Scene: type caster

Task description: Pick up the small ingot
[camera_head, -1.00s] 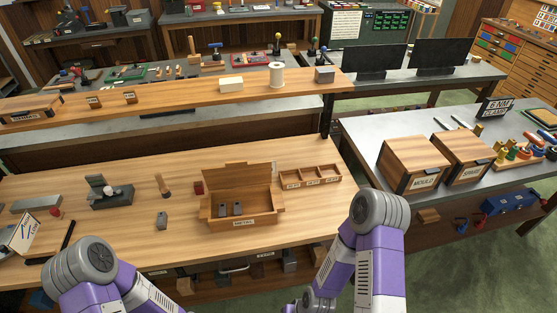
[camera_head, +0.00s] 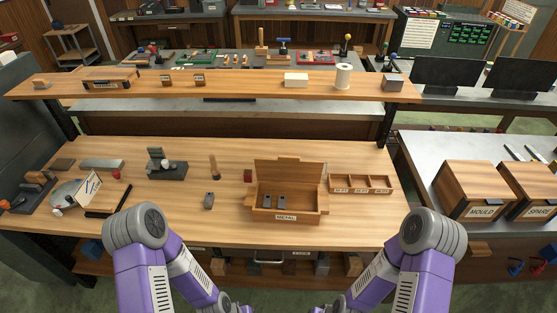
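A small grey metal block (camera_head: 209,201) with a dark mark on top, which looks like a small ingot, lies on the wooden bench left of the open wooden box labelled METAL (camera_head: 286,217). Two similar grey blocks, a left one (camera_head: 267,201) and a right one (camera_head: 281,202), are inside that box. I cannot tell which of them the task means. My two purple arms come up from the bottom edge and bend back down; both grippers are below the picture, so their state and anything in them are hidden.
A compartment tray (camera_head: 361,184) sits right of the box. A dark grey fixture (camera_head: 166,168), a wooden-handled tool (camera_head: 213,166) and a small red block (camera_head: 248,175) stand behind the loose block. The bench front around the block is clear. A raised shelf (camera_head: 230,90) runs behind.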

